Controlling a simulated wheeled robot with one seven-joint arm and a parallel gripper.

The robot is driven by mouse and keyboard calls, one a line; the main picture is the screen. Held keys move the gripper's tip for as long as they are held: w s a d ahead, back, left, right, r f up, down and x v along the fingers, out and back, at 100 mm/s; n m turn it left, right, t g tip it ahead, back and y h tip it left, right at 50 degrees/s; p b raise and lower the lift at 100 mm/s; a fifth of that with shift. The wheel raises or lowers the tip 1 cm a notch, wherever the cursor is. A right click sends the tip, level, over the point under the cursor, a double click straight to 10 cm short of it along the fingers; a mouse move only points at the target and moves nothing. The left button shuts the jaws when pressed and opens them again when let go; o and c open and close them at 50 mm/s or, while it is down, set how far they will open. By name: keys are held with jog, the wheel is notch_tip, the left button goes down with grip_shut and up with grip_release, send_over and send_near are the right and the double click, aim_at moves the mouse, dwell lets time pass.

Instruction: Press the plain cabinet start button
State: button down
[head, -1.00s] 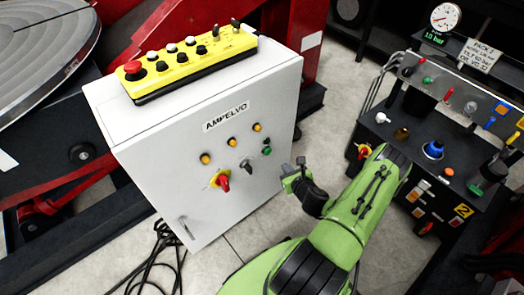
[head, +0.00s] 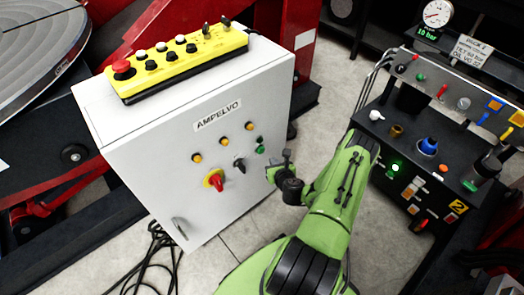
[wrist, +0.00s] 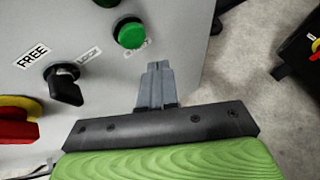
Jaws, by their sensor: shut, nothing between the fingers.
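The plain white cabinet (head: 150,160), lettered AMPELVO, stands upright at the middle left in the head view. Its green button (head: 260,148) is near the right edge of the front face. In the wrist view the green button (wrist: 130,34) is at top centre, unlit, with a small label under it. My gripper (head: 287,153) is just right of the cabinet front in the head view. In the wrist view its closed fingers (wrist: 158,67) are empty, below and right of the green button. They look apart from it.
A black selector (wrist: 64,86) beside a FREE label and a red-yellow switch (head: 215,181) are left of the button. A yellow pendant box (head: 180,62) lies on the cabinet. A hydraulic panel (head: 440,130) with a lit green lamp (head: 395,167) stands at right. Cables lie on the floor.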

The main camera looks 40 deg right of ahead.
aim_at(261, 150)
jog(key=shift+w+p, duration=0.35)
jog(key=shift+w, duration=1)
jog(key=shift+a, duration=0.1)
dwell(0.8)
jog(key=shift+w+p, duration=0.3)
jog(key=shift+w, duration=0.1)
jog(key=shift+w+p, duration=0.3)
jog(key=shift+w, duration=0.2)
dwell(0.4)
jog(key=shift+s, duration=0.1)
jog(key=shift+s+b, duration=0.5)
jog(key=shift+s, duration=0.3)
